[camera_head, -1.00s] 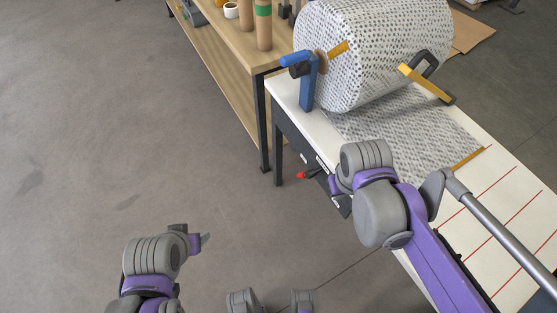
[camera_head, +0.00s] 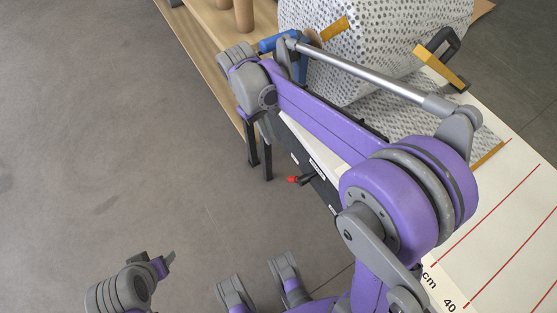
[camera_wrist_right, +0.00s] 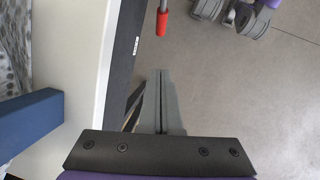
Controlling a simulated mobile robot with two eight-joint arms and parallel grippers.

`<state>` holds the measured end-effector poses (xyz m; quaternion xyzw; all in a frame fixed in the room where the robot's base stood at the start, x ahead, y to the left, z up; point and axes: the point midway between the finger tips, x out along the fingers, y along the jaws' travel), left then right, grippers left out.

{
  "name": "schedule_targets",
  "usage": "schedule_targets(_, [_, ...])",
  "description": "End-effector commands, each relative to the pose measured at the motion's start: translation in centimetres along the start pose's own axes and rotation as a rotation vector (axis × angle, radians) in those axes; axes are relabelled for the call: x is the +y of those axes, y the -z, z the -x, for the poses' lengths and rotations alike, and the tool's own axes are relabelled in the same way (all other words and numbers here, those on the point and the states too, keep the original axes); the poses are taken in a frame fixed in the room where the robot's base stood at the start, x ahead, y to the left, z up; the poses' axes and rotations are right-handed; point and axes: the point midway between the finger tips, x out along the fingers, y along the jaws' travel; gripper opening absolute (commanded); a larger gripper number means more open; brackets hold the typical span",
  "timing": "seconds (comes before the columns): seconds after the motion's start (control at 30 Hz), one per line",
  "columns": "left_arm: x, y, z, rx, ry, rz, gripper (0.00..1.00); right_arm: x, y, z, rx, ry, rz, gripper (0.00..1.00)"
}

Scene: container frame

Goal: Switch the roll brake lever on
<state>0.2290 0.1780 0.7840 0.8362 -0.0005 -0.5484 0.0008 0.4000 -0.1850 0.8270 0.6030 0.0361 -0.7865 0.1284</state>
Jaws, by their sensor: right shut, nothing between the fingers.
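A lever with a red grip (camera_head: 293,180) sticks out from the dark panel (camera_head: 325,188) under the white table's edge. It also shows in the right wrist view as a red grip (camera_wrist_right: 161,22) on a thin grey rod, straight ahead of the fingertips and apart from them. My right gripper (camera_wrist_right: 161,74) is shut and empty, with its fingers pressed together.
The large patterned roll (camera_head: 375,35) sits on the white table (camera_head: 490,240) at the back. A blue post (camera_wrist_right: 28,122) stands at the left in the wrist view. A wooden bench (camera_head: 210,20) is behind. The floor left of the table is clear.

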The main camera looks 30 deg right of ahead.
Motion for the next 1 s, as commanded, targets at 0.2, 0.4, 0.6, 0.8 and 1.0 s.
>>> schedule_targets(0.2, [0.0,-0.1,0.0,0.0,0.0,0.0,0.62,0.0,0.0,0.0,-0.004,0.0,0.001,0.0])
schedule_targets(0.4, [0.0,-0.1,-0.1,0.0,0.0,0.0,0.62,0.0,0.1,-0.2,-0.003,0.0,0.001,0.0])
schedule_targets(0.6, [0.0,-0.3,-0.7,-0.003,0.0,0.0,0.62,0.0,0.1,-2.6,-0.003,0.0,0.0,0.0])
schedule_targets(0.8, [0.0,-0.8,-1.7,-0.006,0.0,0.0,0.62,0.0,0.1,-7.0,-0.003,0.0,-0.001,0.0])
schedule_targets(1.0, [0.0,-1.1,-2.6,-0.01,0.0,0.0,0.62,0.0,-0.3,-10.8,-0.003,0.0,0.0,0.0])
